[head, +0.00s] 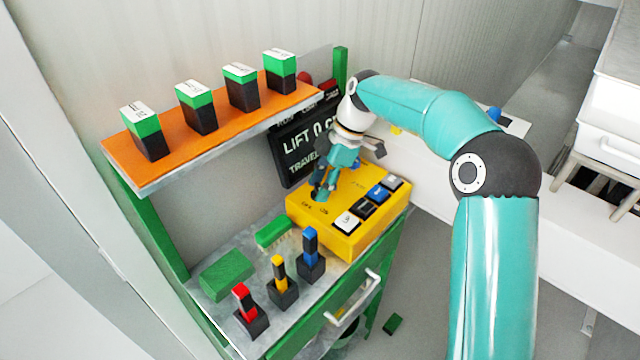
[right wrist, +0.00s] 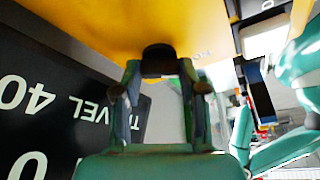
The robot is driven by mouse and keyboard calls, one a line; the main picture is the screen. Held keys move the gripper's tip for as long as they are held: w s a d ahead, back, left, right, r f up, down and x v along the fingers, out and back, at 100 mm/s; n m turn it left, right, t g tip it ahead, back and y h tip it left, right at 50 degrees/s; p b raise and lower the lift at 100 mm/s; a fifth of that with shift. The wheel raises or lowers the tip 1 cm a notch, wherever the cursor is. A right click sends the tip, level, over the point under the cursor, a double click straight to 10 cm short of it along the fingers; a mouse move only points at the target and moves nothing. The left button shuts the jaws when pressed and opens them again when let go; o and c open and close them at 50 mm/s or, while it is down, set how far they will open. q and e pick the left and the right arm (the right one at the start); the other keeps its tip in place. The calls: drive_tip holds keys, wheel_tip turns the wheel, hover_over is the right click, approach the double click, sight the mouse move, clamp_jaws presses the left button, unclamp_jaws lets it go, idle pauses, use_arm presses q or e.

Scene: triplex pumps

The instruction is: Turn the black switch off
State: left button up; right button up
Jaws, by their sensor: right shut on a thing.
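The black switch (right wrist: 158,60) is a dark knob on the yellow control box (head: 310,224). In the right wrist view it sits between the fingertips of my right gripper (right wrist: 160,72), which is shut on it. In the head view my right gripper (head: 322,190) reaches down to the back left of the box top and hides most of the switch. Small dark lettering, seemingly "OFF" and "ON", is printed just in front of it. I cannot read the switch's turned position. My left gripper is out of view.
White (head: 347,222), black (head: 364,208) and blue (head: 377,194) buttons line the box's right side. A black display (head: 300,150) stands close behind the gripper. Red (head: 246,302), yellow (head: 279,272) and blue (head: 310,244) levers stand in front. An orange shelf (head: 170,172) holds several green-topped blocks.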

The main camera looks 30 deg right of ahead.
drive_tip(key=shift+f+m+t+b, duration=0.1)
drive_tip(key=shift+m+t+b, duration=0.4)
drive_tip(key=shift+m+b, duration=0.75)
drive_tip(key=m+t+b, duration=0.1)
drive_tip(key=m, duration=0.2)
drive_tip(key=shift+s+h, duration=0.1)
drive_tip(key=shift+h, duration=0.3)
drive_tip(key=m+h+b, duration=0.1)
drive_tip(key=m, duration=0.2)
drive_tip(key=shift+a+t, duration=0.15)
drive_tip(key=shift+t, duration=0.25)
drive_tip(key=shift+r+m+t+h+b, duration=0.15)
drive_tip(key=shift+m+h+b, duration=0.15)
drive_tip(key=shift+m, duration=0.55)
drive_tip(key=shift+r+m+t+h+b, duration=0.15)
drive_tip(key=shift+m+h, duration=0.15)
drive_tip(key=shift+m, duration=0.5)
drive_tip(key=shift+f, duration=0.1)
drive_tip(key=o, duration=0.9)
drive_tip(key=shift+c, duration=0.2)
drive_tip(key=v, duration=1.2)
